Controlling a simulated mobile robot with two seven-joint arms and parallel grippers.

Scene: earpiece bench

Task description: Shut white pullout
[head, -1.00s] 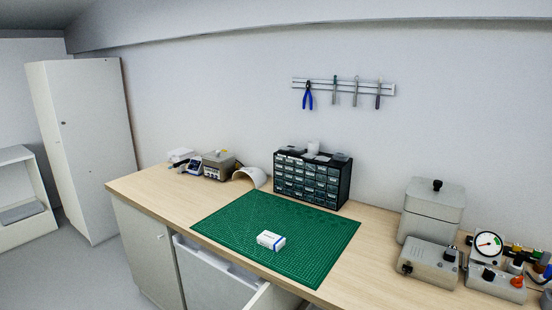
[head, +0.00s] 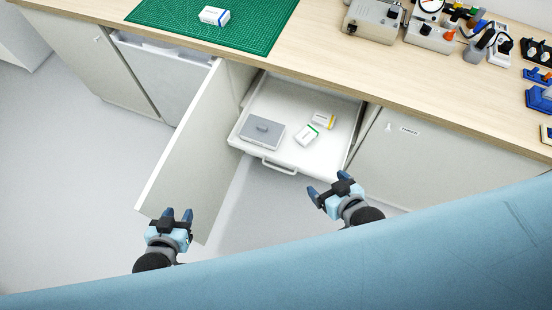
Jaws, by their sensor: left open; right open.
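The white pullout (head: 260,150) is a shallow tray drawn out from under the bench, with a handle (head: 279,167) on its front edge. In it lie a grey lidded box (head: 262,133), a small white box with a green stripe (head: 307,135) and a small white box with a yellow end (head: 323,120). My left gripper (head: 179,214) is open and empty, near the free end of the open cabinet door. My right gripper (head: 327,186) is open and empty, in front of the pullout and to the right of its handle, apart from it.
The open cabinet door (head: 190,145) juts toward me just left of the pullout. A closed cabinet front (head: 420,155) is on the right. The bench top (head: 320,50) carries a green mat (head: 255,25), a white-blue box (head: 214,16) and grey devices. Floor is free before the pullout.

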